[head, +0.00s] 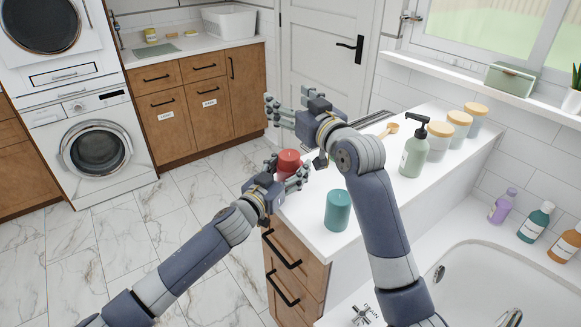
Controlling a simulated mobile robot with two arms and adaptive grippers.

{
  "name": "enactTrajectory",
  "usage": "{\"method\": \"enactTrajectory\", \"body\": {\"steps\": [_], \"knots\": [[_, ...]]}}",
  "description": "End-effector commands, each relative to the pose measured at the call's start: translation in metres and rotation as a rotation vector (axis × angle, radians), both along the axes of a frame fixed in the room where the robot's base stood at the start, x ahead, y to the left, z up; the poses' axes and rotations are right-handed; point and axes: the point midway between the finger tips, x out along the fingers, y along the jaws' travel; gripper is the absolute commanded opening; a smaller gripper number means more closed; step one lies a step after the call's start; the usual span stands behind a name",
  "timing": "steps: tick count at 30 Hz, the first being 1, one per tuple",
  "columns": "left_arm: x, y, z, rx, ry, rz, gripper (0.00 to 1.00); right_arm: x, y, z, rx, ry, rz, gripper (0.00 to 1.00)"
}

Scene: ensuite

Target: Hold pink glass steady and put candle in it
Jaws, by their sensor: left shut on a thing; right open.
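A reddish-pink round thing (289,158), which I take to be the pink glass, stands at the left edge of the white counter. My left gripper (287,171) is shut around it, with fingers on both sides; its lower part is partly hidden by the fingers. I cannot tell whether anything is inside it.
A green pump bottle (412,152), several white jars with wooden lids (459,124) and a wooden spoon or brush (388,131) stand or lie farther back on the counter (310,218). A bathtub (480,262) is at the right. The marble floor at the left is clear.

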Motion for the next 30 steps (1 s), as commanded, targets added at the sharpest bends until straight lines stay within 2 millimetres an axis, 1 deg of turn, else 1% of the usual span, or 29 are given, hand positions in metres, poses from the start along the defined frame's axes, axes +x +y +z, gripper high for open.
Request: {"method": "enactTrajectory", "body": {"steps": [6, 7, 8, 9, 20, 23, 26, 30], "knots": [[0.000, 0.000, 0.000, 0.000, 0.000, -0.001, 0.30, 0.000, 0.000, 0.000, 0.000, 0.000, 0.000, 0.67], [0.000, 0.000, 0.000, 0.000, 0.000, -0.001, 0.64, 0.000, 0.000, 0.000, 0.000, 0.000, 0.000, 0.67], [0.000, 0.000, 0.000, 0.000, 0.000, -0.001, 0.70, 0.000, 0.000, 0.000, 0.000, 0.000, 0.000, 0.67], [0.000, 0.000, 0.000, 0.000, 0.000, -0.001, 0.79, 0.000, 0.000, 0.000, 0.000, 0.000, 0.000, 0.67], [0.000, 0.000, 0.000, 0.000, 0.000, 0.000, 0.80, 0.000, 0.000, 0.000, 0.000, 0.000, 0.000, 0.67], [-0.003, 0.002, 0.000, -0.001, 0.001, 0.000, 0.80, 0.000, 0.000, 0.000, 0.000, 0.000, 0.000, 0.67], [-0.010, 0.007, -0.001, -0.001, 0.002, 0.000, 0.80, 0.000, 0.000, 0.000, 0.000, 0.000, 0.000, 0.67], [-0.026, 0.016, -0.001, 0.001, 0.001, 0.000, 0.80, 0.000, 0.000, 0.000, -0.001, 0.000, 0.000, 0.67]]}}
